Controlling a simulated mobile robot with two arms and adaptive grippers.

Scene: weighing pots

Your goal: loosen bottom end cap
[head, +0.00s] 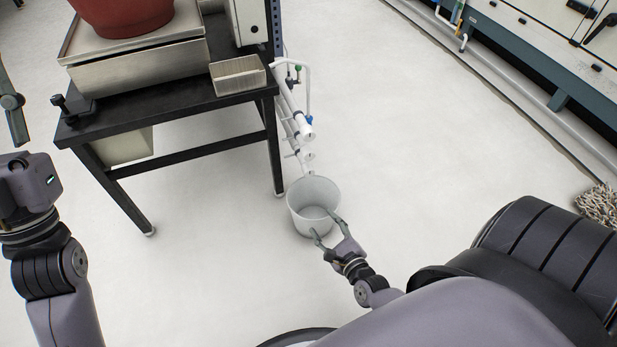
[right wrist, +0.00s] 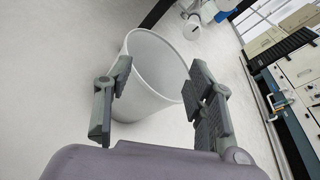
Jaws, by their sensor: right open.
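White pipes run along the right side of the black table in the head view. The upper pipe ends in a round white end (head: 306,133). The lower one, the bottom end cap (head: 308,156), sits just below it, above the bucket. In the right wrist view a white pipe end (right wrist: 191,28) shows at the top; I cannot tell which one. My right gripper (head: 326,223) is open at the near rim of the white bucket (head: 303,194), with its fingers apart and nothing clearly held. Only part of my left gripper (head: 13,112) shows at the left edge.
A green-handled valve (head: 297,70) stands by the pipes. Open floor lies right of the bucket. A mop head (head: 598,205) lies at the right edge.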

